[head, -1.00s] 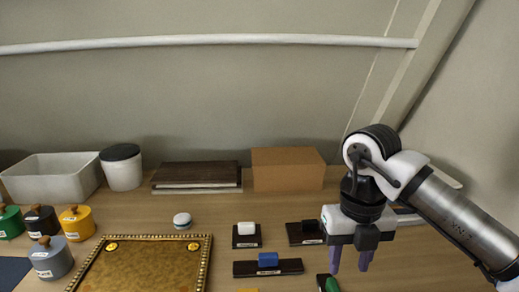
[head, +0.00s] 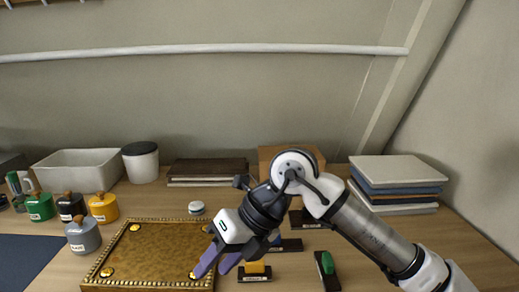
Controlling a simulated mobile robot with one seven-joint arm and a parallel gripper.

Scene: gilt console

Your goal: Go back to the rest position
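My gripper (head: 212,268) shows in the head view with two purple fingers pointing down and to the left. The fingers stand apart with nothing seen between them, so it is open and empty. It hangs over the right edge of the gilt console (head: 150,254), a gold panel with a beaded rim and round gold studs. I cannot tell how high the fingertips are above it. My arm reaches in from the lower right and hides part of the row of dark blocks behind it.
Right of the gripper are a yellow piece (head: 254,267) and a green piece (head: 327,262) on dark bases. Knobbed pots, including a grey one (head: 83,238), stand left. A white bin (head: 78,172), a cardboard box (head: 268,155) and a stack of slabs (head: 398,185) line the back.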

